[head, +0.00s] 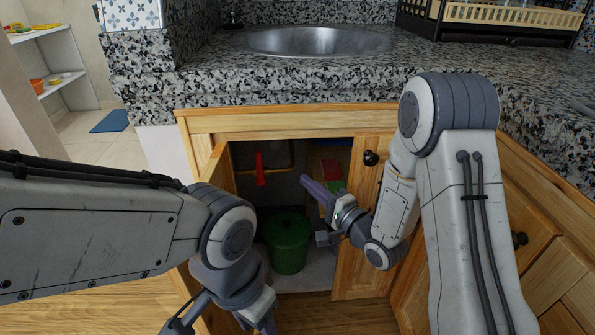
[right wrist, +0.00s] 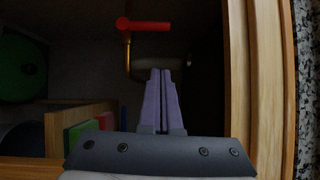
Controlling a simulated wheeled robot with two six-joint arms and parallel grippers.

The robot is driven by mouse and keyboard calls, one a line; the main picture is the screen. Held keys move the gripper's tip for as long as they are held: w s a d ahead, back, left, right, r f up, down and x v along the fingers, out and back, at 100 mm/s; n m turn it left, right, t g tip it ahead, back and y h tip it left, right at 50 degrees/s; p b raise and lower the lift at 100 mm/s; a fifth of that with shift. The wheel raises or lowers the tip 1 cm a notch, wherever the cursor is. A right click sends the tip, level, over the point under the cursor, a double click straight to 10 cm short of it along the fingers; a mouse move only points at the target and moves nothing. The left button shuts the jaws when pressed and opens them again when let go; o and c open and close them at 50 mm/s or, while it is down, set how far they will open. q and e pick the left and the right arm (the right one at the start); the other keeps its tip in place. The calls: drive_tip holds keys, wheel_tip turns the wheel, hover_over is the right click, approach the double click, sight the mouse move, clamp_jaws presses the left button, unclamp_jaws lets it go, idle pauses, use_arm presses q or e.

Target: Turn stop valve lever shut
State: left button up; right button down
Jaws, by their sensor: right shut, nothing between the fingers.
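The red stop valve lever (head: 261,169) is inside the open cabinet under the sink, on a brass pipe (head: 281,170). In the head view it points up and down, across the pipe. The lever also shows at the top of the right wrist view (right wrist: 145,25). My right gripper (head: 305,181) is in the cabinet opening, to the right of the lever and apart from it. Its purple fingers are together and empty, also in the right wrist view (right wrist: 161,72). My left gripper (head: 264,322) is low at the bottom edge, partly cut off, its fingertips unclear.
A green bin (head: 287,245) stands on the cabinet floor below the lever. Coloured items (right wrist: 88,131) stand at the cabinet's right side. The right cabinet door (head: 355,235) is close to my right arm. The granite counter (head: 290,80) with the sink (head: 318,41) is above.

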drive_tip(key=s+a+f+n+g+h+p, duration=0.15)
drive_tip(key=s+a+n+g+h, duration=0.25)
drive_tip(key=s+n+g+h, duration=0.4)
drive_tip(key=s+d+r+n+g+h+p, duration=0.15)
drive_tip(key=s+n, duration=0.25)
drive_tip(key=s, duration=0.4)
drive_tip(key=s+d+r+n+g, duration=0.1)
drive_tip(key=s+r+n+g, duration=0.15)
drive_tip(key=s, duration=0.55)
drive_tip(key=s+d+r+n+g, duration=0.1)
drive_tip(key=s+n+g, duration=0.2)
drive_tip(key=s+n, duration=0.35)
wheel_tip(320, 180, up, 36)
drive_tip(key=s+m+p, duration=0.1)
drive_tip(key=m+p, duration=0.1)
drive_tip(key=p, duration=3.4)
drive_tip(key=shift+s+p, duration=0.3)
drive_tip(key=shift+p, duration=0.1)
drive_tip(key=shift+r, duration=0.1)
drive_tip(key=shift+s+a, duration=0.1)
